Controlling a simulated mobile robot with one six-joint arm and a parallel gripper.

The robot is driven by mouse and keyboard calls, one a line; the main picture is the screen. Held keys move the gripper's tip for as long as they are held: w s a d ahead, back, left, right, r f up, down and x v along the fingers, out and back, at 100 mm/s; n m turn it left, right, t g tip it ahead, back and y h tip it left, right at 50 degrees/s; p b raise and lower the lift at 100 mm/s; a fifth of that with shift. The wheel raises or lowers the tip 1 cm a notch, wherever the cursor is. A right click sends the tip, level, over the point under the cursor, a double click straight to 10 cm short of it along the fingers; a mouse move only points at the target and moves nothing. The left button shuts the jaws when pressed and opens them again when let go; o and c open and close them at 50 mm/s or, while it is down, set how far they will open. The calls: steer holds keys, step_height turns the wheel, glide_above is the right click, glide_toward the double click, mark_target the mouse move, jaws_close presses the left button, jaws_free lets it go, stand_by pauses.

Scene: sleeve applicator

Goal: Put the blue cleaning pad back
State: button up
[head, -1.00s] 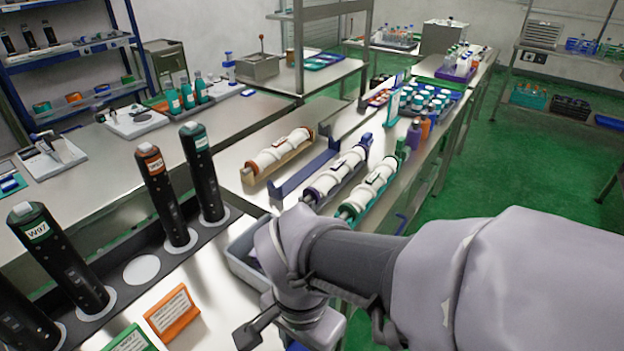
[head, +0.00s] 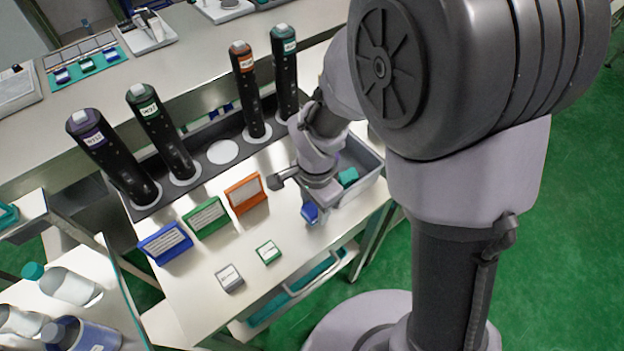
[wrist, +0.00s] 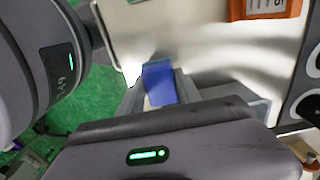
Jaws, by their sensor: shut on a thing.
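The blue cleaning pad (head: 310,213) is in my gripper (head: 318,203), above the pale bench top just left of a grey bin. In the wrist view, the pad (wrist: 159,84) sticks out between the fingers of my gripper (wrist: 160,92), which are shut on it. My wrist housing hides the pad's near end. The grey bin (head: 370,177) stands at the bench's right edge, partly hidden by my arm, with a teal pad (head: 347,177) inside. I cannot tell whether the blue pad touches the bench.
Blue (head: 165,244), green (head: 206,217) and orange (head: 244,193) sign blocks stand on the bench. A grey-white tile (head: 230,278) and a green-edged tile (head: 268,252) lie in front. Several black cylinders stand in a dark rack (head: 202,160) behind. The bench between tiles and gripper is clear.

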mark_target(314, 213)
steer(key=f, duration=0.1)
steer(key=f+b, duration=0.2)
steer(key=f, duration=0.1)
steer(key=shift+w+a, duration=0.15)
steer(key=shift+w, duration=0.15)
steer(key=shift+r, duration=0.25)
steer(key=shift+f, duration=0.15)
steer(key=o, duration=1.2)
step_height(314, 213, up, 12)
steer(key=p, duration=0.5)
steer(key=shift+r, duration=0.25)
steer(key=s+d+r+n+t, duration=0.2)
steer(key=s+r, duration=0.1)
steer(key=r, duration=0.2)
steer(key=s+d+r+n+t+y, duration=0.1)
steer(key=s+d+r+n+t, duration=0.1)
steer(key=s+r, duration=0.2)
steer(key=s+d+r+n+t+y, duration=0.1)
steer(key=s+d+r+n, duration=0.1)
steer(key=r, duration=0.5)
steer(key=shift+s+d+r+n+t, duration=0.1)
steer(key=shift+s+d+n+t, duration=0.15)
steer(key=shift+s, duration=0.35)
steer(key=shift+s+d+r+n+t, duration=0.1)
steer(key=shift+s+d+n+t, duration=0.1)
steer(key=shift+s, duration=0.35)
